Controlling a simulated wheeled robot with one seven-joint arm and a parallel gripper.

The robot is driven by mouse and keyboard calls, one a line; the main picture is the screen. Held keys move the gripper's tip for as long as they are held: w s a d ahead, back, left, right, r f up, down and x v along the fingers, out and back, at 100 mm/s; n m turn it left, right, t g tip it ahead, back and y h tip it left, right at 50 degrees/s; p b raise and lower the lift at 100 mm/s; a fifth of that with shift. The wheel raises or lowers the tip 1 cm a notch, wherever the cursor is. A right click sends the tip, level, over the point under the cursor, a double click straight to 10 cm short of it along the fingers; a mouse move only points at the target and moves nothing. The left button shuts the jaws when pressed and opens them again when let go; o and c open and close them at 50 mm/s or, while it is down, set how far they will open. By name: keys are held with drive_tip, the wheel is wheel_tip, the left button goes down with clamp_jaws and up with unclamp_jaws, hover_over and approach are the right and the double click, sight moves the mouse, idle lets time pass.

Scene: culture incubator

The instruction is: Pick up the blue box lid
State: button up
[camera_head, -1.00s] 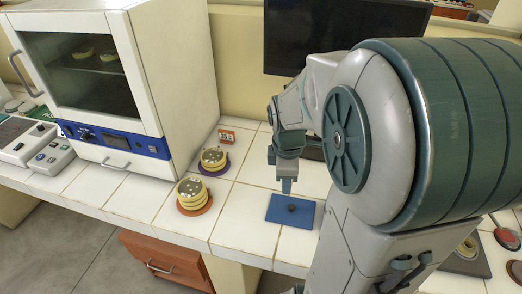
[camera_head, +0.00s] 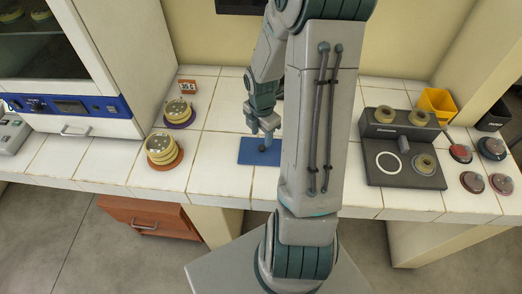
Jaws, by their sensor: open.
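The blue box lid (camera_head: 248,157) lies flat on the white tiled counter, a square blue plate with a small dark knob (camera_head: 264,149) in its middle. My gripper (camera_head: 262,135) points down just above the lid, close over the knob. Its fingers are open, with nothing held between them. I cannot tell whether a fingertip touches the knob. My own arm hides the right part of the lid and the counter just beyond it.
Two stacks of yellow dishes stand left on an orange disc (camera_head: 164,165) and a purple disc (camera_head: 180,121). The white incubator (camera_head: 130,60) is far left. A dark device (camera_head: 400,150) and yellow bin (camera_head: 437,104) stand right.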

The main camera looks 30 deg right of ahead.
sight(262, 146)
drive_tip(key=shift+w+d+f+p, duration=0.1)
drive_tip(key=shift+f+p, duration=0.15)
drive_tip(key=shift+f, duration=1.25)
drive_tip(key=shift+w+f+p, duration=0.1)
drive_tip(key=shift+f+p, duration=0.1)
drive_tip(key=shift+f, duration=1.3)
clamp_jaws()
